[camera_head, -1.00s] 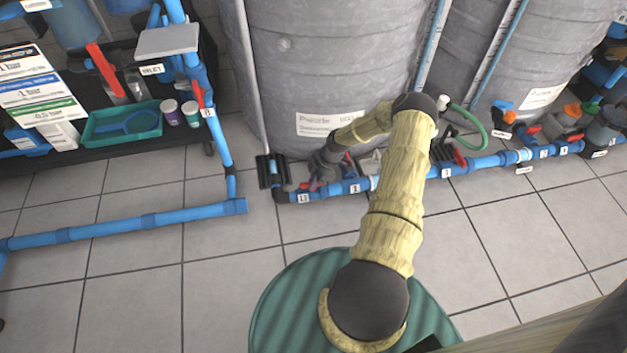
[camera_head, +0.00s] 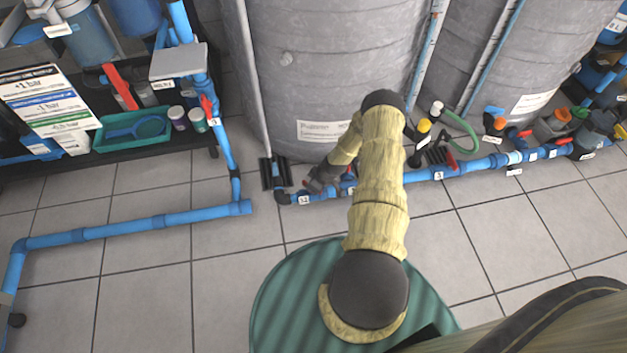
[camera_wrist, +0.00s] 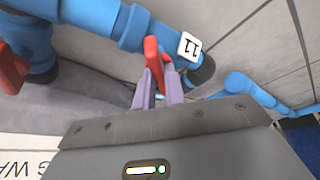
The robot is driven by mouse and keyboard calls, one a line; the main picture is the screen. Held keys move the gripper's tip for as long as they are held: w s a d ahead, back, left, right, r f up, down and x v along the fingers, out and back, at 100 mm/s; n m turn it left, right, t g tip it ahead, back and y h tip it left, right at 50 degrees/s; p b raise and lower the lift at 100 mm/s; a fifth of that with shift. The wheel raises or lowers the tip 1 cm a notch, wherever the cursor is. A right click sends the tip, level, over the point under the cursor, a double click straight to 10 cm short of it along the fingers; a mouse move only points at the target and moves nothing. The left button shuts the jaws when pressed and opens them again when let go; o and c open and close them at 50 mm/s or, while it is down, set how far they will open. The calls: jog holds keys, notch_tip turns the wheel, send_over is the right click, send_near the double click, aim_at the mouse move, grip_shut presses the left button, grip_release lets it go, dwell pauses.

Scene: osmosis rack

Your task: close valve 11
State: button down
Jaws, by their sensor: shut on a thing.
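Valve 11 is on the blue pipe low in front of the grey tank. Its white tag (camera_wrist: 188,46) reads 11, upside down in the wrist view. Its red handle (camera_wrist: 152,52) stands out from the pipe at an angle to it. My gripper (camera_wrist: 160,78) has its two pale purple fingers shut on the handle's end, one on each side. In the head view my gripper (camera_head: 314,184) is down at the left end of the pipe, beside the white tag (camera_head: 304,200). My gripper and arm hide most of the valve there.
Another red handle (camera_wrist: 12,70) is close by in the wrist view. The large grey tank (camera_head: 310,75) stands behind the pipe. More valves line the blue pipe (camera_head: 455,169) to the right. A blue floor pipe (camera_head: 130,228) runs at left. The tiled floor in front is mostly clear.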

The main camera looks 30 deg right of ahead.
jog(key=m+p, duration=0.1)
jog(key=m, duration=0.1)
jog(key=m+h+p, duration=0.1)
jog(key=m+p, duration=0.1)
jog(key=shift+a+r+m+t+h, duration=0.2)
jog(key=shift+m+t+h, duration=0.1)
jog(key=shift+t, duration=0.1)
jog(key=m+h+p, duration=0.1)
jog(key=m, duration=0.1)
jog(key=m+p, duration=0.1)
jog(key=m, duration=0.1)
jog(key=shift+f+m+h, duration=0.15)
jog(key=shift+m+h, duration=0.15)
jog(key=shift+h, duration=0.1)
jog(key=shift+w, duration=0.1)
jog(key=c, duration=1.5)
grip_release()
jog(key=shift+o, duration=0.2)
jog(key=p+v, duration=0.7)
jog(key=v, duration=1)
jog(key=shift+r, duration=0.2)
